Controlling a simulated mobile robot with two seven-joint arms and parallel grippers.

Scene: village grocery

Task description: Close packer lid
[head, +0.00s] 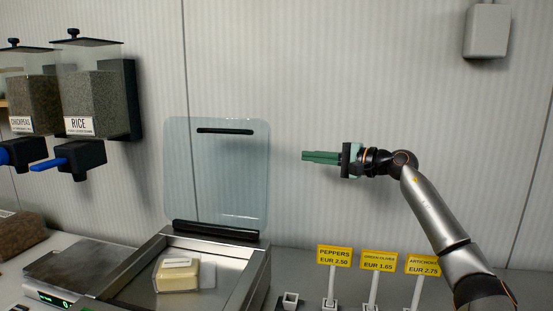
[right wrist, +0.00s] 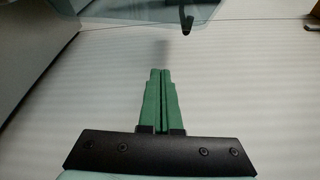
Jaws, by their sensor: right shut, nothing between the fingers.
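The packer's lid (head: 217,175) is a clear, bluish panel with a dark bar handle (head: 225,131) near its top edge. It stands raised, nearly upright, at the back of the metal packer (head: 215,265). A wrapped yellow block (head: 178,275) lies inside the packer. My right gripper (head: 304,156) has green fingers, shut and empty, pointing left. It is in the air to the right of the lid, apart from it. In the right wrist view the shut fingers (right wrist: 160,72) show, with the lid (right wrist: 135,20) and its dark handle (right wrist: 187,20) beyond. My left gripper is not in view.
A scale (head: 75,270) stands left of the packer. Rice (head: 92,100) and chickpeas (head: 32,105) dispensers hang on the wall at left. A grey box (head: 487,31) is on the wall at upper right.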

